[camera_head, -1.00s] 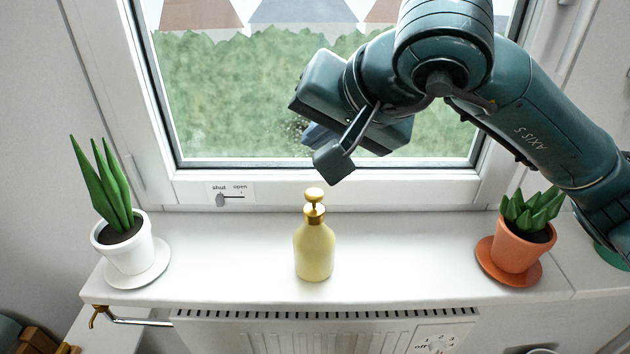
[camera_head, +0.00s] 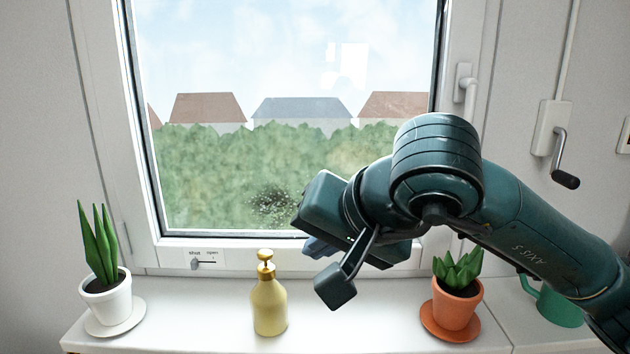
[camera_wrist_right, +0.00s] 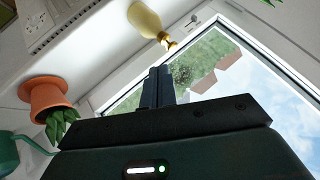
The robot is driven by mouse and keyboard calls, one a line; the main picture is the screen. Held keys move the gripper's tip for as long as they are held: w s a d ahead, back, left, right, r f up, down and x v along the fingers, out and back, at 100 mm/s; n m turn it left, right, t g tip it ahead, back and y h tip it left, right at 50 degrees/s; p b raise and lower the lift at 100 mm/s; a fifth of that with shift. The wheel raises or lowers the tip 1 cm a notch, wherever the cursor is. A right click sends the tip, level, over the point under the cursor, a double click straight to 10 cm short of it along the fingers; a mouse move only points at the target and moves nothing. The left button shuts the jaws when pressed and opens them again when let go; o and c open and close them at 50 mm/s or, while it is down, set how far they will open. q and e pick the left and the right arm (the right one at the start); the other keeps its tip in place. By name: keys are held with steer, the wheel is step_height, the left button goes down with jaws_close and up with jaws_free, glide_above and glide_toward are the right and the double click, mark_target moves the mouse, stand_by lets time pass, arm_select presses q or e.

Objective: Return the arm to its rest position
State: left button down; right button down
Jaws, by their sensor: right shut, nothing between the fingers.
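My right arm (camera_head: 520,225) comes in from the right in the head view and reaches over the windowsill in front of the window. My right gripper (camera_head: 315,247) points left towards the glass and is mostly hidden behind its own wrist. In the right wrist view the two dark fingers (camera_wrist_right: 158,88) are together with nothing between them. My left arm and gripper are in neither view.
On the windowsill (camera_head: 210,325) stand a white-potted plant (camera_head: 107,298), a yellow pump bottle (camera_head: 270,305), an orange-potted succulent (camera_head: 455,308) and a green watering can (camera_head: 558,305). The window (camera_head: 290,60) has a handle (camera_head: 466,90); a crank (camera_head: 563,160) hangs on the right wall.

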steer(key=s+a+f+m+g+y+p, duration=0.1)
steer(key=s+a+m+g+y+p, duration=0.1)
steer(key=s+a+m+g+y, duration=0.8)
steer(key=w+d+f+m+t+y, duration=0.1)
steer(key=w+d+m+t+y, duration=0.4)
steer(key=m, duration=0.6)
steer(key=d+f+m+t+y, duration=0.1)
steer(key=d+m+t+y, duration=0.2)
steer(key=m+t, duration=0.55)
steer(key=w+d+f+m+t+h+p, duration=0.15)
steer(key=d+f+m+t+h, duration=0.45)
steer(key=m, duration=0.6)
steer(key=w+d+f+m+t+h, duration=0.25)
steer(key=f+m+h, duration=0.55)
steer(key=m, duration=0.5)
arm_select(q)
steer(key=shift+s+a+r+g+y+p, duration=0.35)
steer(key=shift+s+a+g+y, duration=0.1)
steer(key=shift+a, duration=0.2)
arm_select(e)
steer(key=s+d+f+m+g+h, duration=0.3)
steer(key=s+f+m, duration=0.3)
steer(key=f, duration=0.5)
steer(key=s+d+f+m+g+h, duration=0.3)
steer(key=s+f+m+g, duration=0.3)
steer(key=f, duration=0.5)
steer(key=shift+s+d+f+m, duration=0.15)
steer(key=shift+s+d+m, duration=0.2)
steer(key=shift+s+d, duration=0.3)
